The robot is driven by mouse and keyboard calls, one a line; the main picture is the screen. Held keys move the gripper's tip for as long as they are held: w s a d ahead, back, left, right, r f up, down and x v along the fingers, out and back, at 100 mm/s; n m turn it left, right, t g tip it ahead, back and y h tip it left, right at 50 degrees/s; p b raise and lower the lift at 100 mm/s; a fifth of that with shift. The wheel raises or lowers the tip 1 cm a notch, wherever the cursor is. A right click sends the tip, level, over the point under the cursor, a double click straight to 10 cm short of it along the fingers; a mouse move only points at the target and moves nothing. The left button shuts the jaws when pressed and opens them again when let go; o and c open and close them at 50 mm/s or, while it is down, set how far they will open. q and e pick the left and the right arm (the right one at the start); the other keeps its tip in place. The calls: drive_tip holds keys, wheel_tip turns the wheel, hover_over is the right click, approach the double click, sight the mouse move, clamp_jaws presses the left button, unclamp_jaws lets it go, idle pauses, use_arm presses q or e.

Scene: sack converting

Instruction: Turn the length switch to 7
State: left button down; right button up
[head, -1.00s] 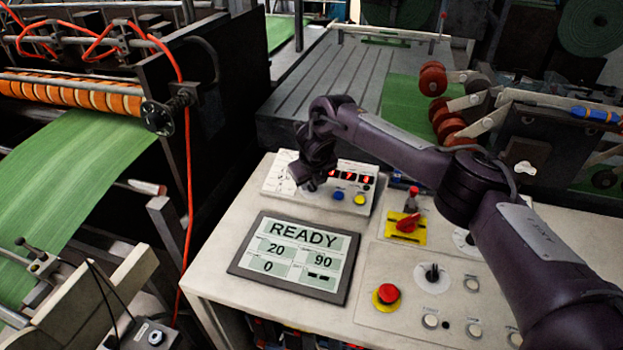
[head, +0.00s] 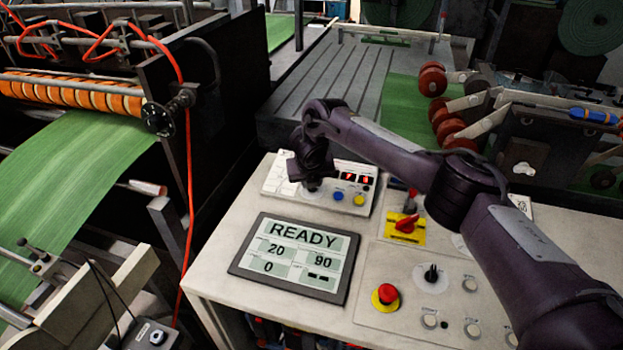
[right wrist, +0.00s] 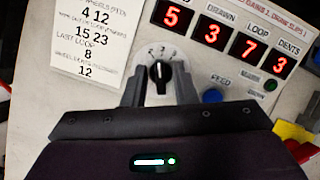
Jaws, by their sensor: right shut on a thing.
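A black rotary switch knob (right wrist: 159,73) stands on a pale round dial in the right wrist view, with small numerals partly visible above it. Its white pointer mark points nearly straight up in that view. My right gripper (right wrist: 161,84) is shut on the knob, one grey finger on each side. In the head view my right gripper (head: 312,184) is over the left part of the white control box (head: 275,183) and hides the knob. The fingers cover much of the dial, and I cannot read which number the pointer meets. My left gripper is out of view.
Beside the knob are red digit displays (right wrist: 212,31), a blue button (right wrist: 212,96) and a printed number sheet (right wrist: 92,32). A READY screen (head: 292,257), red emergency button (head: 386,297) and red-yellow switch (head: 406,226) are on the console nearby.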

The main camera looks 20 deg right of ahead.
drive_tip(key=m+h+p, duration=0.1)
drive_tip(key=m, duration=0.3)
drive_tip(key=shift+r+m, duration=0.15)
drive_tip(key=shift+m, duration=0.25)
drive_tip(key=m+g+p, duration=0.1)
drive_tip(key=m, duration=0.2)
drive_tip(key=shift+m+h, duration=0.4)
drive_tip(key=m+p, duration=0.1)
drive_tip(key=m, duration=0.2)
drive_tip(key=shift+g, duration=0.3)
drive_tip(key=shift+m+g, duration=0.3)
drive_tip(key=shift+m, duration=1)
drive_tip(key=o, duration=0.6)
drive_tip(key=shift+o, duration=0.2)
drive_tip(key=v, duration=0.7)
drive_tip(key=shift+a+r, duration=0.25)
drive_tip(key=shift+a, duration=0.05)
